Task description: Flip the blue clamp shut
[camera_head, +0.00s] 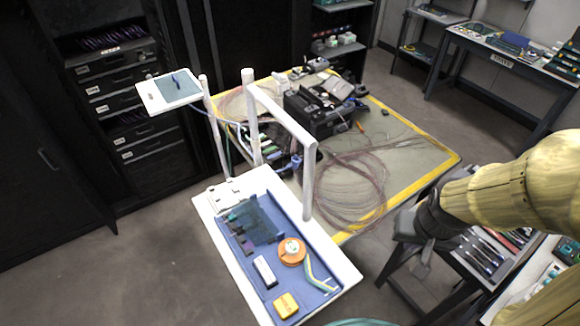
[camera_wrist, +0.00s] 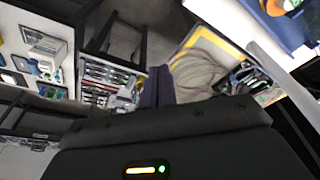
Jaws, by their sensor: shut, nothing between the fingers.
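I cannot make out the blue clamp for certain. A small blue part (camera_head: 291,163) shows at the near left edge of the yellow-bordered table, partly behind the white frame of the cart. A black splicing machine (camera_head: 318,108) with a raised screen stands farther back on that table. My gripper (camera_wrist: 157,87) shows in the wrist view with its dark fingers together and nothing between them. In the head view my gripper (camera_head: 424,262) hangs at the right, beyond the table's right edge and well apart from the blue part and the machine.
A white cart (camera_head: 341,268) with a blue mat holds an orange reel (camera_head: 292,251) and small boxes in front of the table. Loose cable coils (camera_head: 350,190) cover the table's near right. A tool bench (camera_head: 470,270) stands below my arm. Dark racks (camera_head: 110,90) stand at the left.

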